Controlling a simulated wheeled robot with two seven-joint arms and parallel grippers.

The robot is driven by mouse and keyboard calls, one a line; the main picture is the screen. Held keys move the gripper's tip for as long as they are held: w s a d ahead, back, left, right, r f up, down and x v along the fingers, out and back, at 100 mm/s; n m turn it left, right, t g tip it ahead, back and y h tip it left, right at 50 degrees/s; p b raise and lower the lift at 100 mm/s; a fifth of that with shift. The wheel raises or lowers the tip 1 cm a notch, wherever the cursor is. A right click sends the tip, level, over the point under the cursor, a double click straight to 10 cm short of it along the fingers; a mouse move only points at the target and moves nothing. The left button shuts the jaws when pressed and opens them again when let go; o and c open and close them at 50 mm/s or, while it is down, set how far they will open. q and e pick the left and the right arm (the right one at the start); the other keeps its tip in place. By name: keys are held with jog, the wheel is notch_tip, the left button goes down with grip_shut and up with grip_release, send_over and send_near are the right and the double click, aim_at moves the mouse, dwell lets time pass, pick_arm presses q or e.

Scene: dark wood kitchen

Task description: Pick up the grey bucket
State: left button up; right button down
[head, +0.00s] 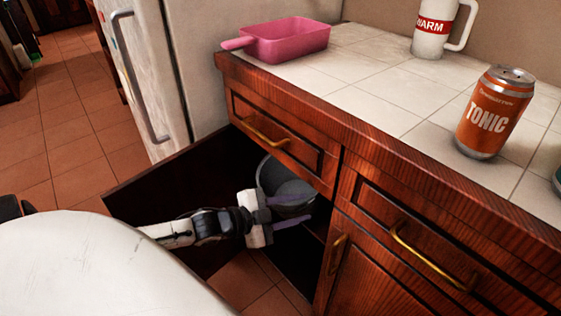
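The grey bucket (271,174) is inside the open lower cupboard, below the left drawer. The drawer front hides part of it. My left gripper (296,211) reaches in from the left, at the bucket's lower front. Its two purplish fingers are spread apart, one overlapping the bucket in the picture and the other just below it. I cannot tell whether either finger touches the bucket. My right gripper is not in view.
The cupboard door (135,198) stands open to the left, near the white fridge (196,60). The tiled counter (385,100) above holds a pink pan (290,40), a white mug (428,42) and an orange tonic can (492,112). Brass-handled drawers (420,250) are shut at right.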

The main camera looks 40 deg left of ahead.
pick_arm(q)
jog(key=p+v, duration=0.2)
jog(key=v, duration=0.5)
